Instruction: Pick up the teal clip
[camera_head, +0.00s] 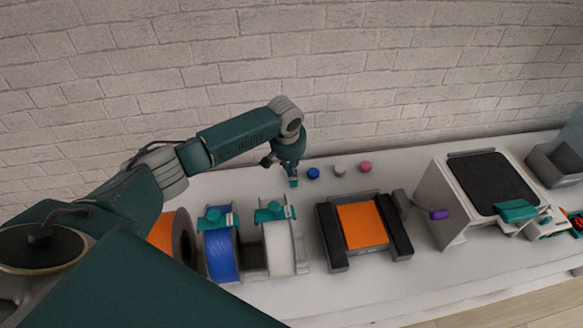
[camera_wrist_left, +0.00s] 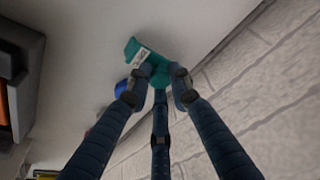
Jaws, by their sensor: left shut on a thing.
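My left gripper (camera_head: 289,170) reaches down behind the spools, near the wall. It is shut on a teal clip (camera_head: 294,182). In the left wrist view the teal clip (camera_wrist_left: 133,48) shows a white printed label and sits between the fingertips (camera_wrist_left: 160,85). I cannot tell whether it touches the table. Another teal clip (camera_head: 211,216) sits on the blue spool (camera_head: 220,255), and one more teal clip (camera_head: 270,212) sits on the white spool (camera_head: 279,252). My right gripper is not in view.
Small blue (camera_head: 313,173), grey (camera_head: 340,170) and pink (camera_head: 365,167) pieces stand in a row right of my left gripper. A black-sided holder with an orange top (camera_head: 362,226) and a white box with a dark top (camera_head: 440,200) stand further right. The brick wall (camera_head: 370,90) closes the back.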

